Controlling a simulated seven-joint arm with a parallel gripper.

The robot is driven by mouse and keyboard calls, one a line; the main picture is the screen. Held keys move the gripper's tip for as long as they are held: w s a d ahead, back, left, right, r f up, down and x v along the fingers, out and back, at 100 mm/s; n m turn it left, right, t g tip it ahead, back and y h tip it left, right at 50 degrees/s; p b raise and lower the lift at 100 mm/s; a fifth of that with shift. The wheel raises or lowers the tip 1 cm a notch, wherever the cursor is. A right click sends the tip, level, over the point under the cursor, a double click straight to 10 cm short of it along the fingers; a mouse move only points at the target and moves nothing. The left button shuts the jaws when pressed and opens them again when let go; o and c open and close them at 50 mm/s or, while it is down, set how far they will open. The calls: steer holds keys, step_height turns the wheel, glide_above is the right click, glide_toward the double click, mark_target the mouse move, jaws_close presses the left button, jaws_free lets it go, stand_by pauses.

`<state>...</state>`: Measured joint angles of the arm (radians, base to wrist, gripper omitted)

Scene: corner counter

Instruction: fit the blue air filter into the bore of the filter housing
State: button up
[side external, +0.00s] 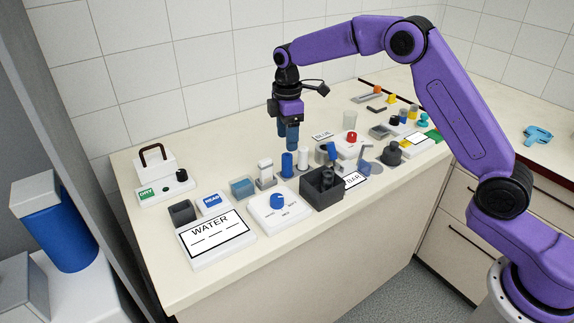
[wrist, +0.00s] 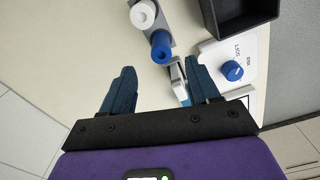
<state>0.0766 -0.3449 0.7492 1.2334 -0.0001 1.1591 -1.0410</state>
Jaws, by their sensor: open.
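A dark open box (side external: 322,190) stands right of the filter, with a blue-knobbed panel (side external: 278,212) in front. A white upright piece (side external: 265,174) stands close to its left. A WATER panel (side external: 215,240) lies at the front left. Several small objects crowd the right side.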

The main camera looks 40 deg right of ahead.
mark_target(287, 155)
steer(key=shift+f, duration=2.75)
jaws_close()
